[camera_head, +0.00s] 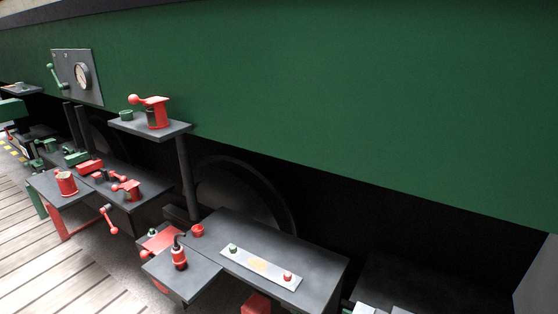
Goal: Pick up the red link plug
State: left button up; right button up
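A red plug-like piece with a black, bent top (179,258) stands upright on the low dark shelf (205,276) at the lower middle; I take it for the red link plug, though the picture does not name it. A short red round piece (197,231) sits just behind it, near the edge of the dark box top. Neither of my grippers shows in the head view, so their distance from the plug cannot be told.
A pale strip with a green and a red knob (260,266) lies on the dark box top (315,262) right of the plug. The green tram side (330,90) overhangs behind. Plank floor (50,275) is clear at lower left.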

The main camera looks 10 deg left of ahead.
aim_at(180, 259)
jog(key=i+j, duration=0.15)
jog(key=j, duration=0.2)
jog(key=i+j, duration=0.35)
jog(key=j, duration=0.3)
jog(key=i+j, duration=0.15)
jog(key=j, duration=0.2)
jog(key=i+j+z, duration=0.1)
jog(key=i+j, duration=0.1)
jog(key=j, duration=0.1)
